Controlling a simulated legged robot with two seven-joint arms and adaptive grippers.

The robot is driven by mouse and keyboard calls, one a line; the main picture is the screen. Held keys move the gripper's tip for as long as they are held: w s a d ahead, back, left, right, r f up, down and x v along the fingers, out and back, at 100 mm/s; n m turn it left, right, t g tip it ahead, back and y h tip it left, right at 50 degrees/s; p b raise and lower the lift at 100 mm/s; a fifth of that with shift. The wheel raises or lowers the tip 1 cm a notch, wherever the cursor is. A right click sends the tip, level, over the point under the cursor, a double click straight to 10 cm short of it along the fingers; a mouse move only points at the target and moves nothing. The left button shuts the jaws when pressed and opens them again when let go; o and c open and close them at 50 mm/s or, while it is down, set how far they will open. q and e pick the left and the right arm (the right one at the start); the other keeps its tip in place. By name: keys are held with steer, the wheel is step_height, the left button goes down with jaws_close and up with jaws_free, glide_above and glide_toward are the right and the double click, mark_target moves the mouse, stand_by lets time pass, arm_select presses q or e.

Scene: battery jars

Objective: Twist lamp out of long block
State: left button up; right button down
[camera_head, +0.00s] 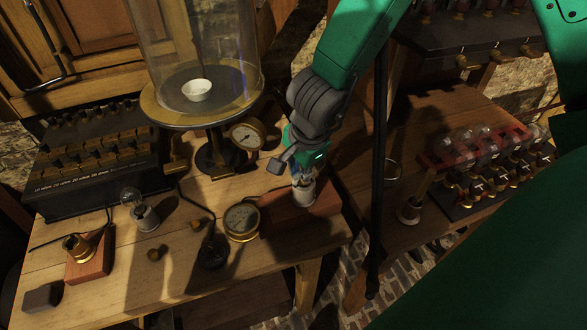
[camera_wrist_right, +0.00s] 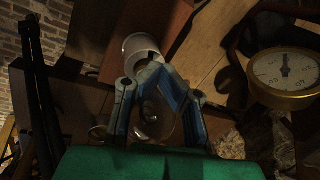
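The long block (camera_head: 285,217) is a reddish-brown wooden bar near the table's right edge. It also shows in the right wrist view (camera_wrist_right: 163,22). The lamp stands in it, with its pale collar (camera_head: 304,191) just below my right gripper (camera_head: 301,172). In the right wrist view the collar (camera_wrist_right: 140,47) lies at the fingertips of the right gripper (camera_wrist_right: 144,63), and the clear glass bulb is between the fingers. The fingers appear closed in around the lamp at the collar. The hand hides most of the bulb in the head view. My left gripper is not in view.
A brass gauge (camera_head: 241,221) stands beside the block. A glass bell jar (camera_head: 200,50) rises behind it. Another lamp (camera_head: 146,217), a small block with a brass socket (camera_head: 90,265) and a dark switch box (camera_head: 95,172) are at left. A lamp rack (camera_head: 480,160) is at right.

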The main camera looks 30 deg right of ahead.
steer(key=shift+s+n, duration=0.2)
steer(key=shift+n, duration=0.5)
steer(key=shift+a, duration=0.1)
steer(key=c, duration=1.8)
jaws_free()
steer(key=shift+a, duration=0.2)
